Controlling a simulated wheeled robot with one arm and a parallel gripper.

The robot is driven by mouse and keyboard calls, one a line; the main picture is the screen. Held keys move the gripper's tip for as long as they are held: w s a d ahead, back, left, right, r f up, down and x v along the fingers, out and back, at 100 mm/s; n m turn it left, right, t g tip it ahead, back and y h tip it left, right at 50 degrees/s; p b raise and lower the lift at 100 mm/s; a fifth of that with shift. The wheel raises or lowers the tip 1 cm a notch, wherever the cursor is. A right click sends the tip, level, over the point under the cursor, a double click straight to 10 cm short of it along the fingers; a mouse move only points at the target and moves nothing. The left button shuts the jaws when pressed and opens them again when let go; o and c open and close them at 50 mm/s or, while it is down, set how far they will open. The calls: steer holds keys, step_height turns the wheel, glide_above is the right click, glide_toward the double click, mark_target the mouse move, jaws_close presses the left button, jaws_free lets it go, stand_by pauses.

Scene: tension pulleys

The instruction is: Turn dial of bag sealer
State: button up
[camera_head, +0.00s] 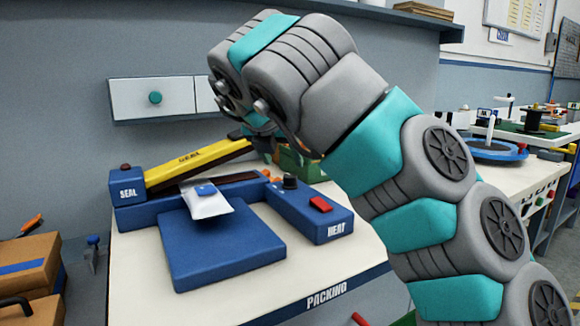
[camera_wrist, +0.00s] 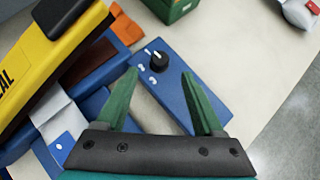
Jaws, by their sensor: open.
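The bag sealer is a blue machine with a raised yellow arm marked SEAL (camera_head: 197,160). Its blue HEAT box (camera_head: 325,222) carries a black dial (camera_head: 290,182) and a red switch (camera_head: 321,204). In the wrist view the dial (camera_wrist: 157,58) is a round black knob with a white pointer line, with white marks beside it on the box. My gripper (camera_wrist: 158,80) is open and empty, its two green fingers apart on either side of the box, with the dial just beyond the tips and between them. In the head view the fingers are mostly hidden. The red switch is not visible in the wrist view.
A white bag with a blue mark (camera_head: 207,202) lies on the sealer's blue platform (camera_head: 215,250). A green box (camera_wrist: 172,8) stands behind the HEAT box on the white packing table (camera_head: 150,300). Cardboard boxes (camera_head: 30,270) are at the left.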

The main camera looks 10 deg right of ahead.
mark_target(290, 176)
steer(key=x, duration=0.7)
steer(key=shift+w+d+f, duration=0.15)
steer(key=shift+f, duration=0.1)
jaws_close()
stand_by(0.4)
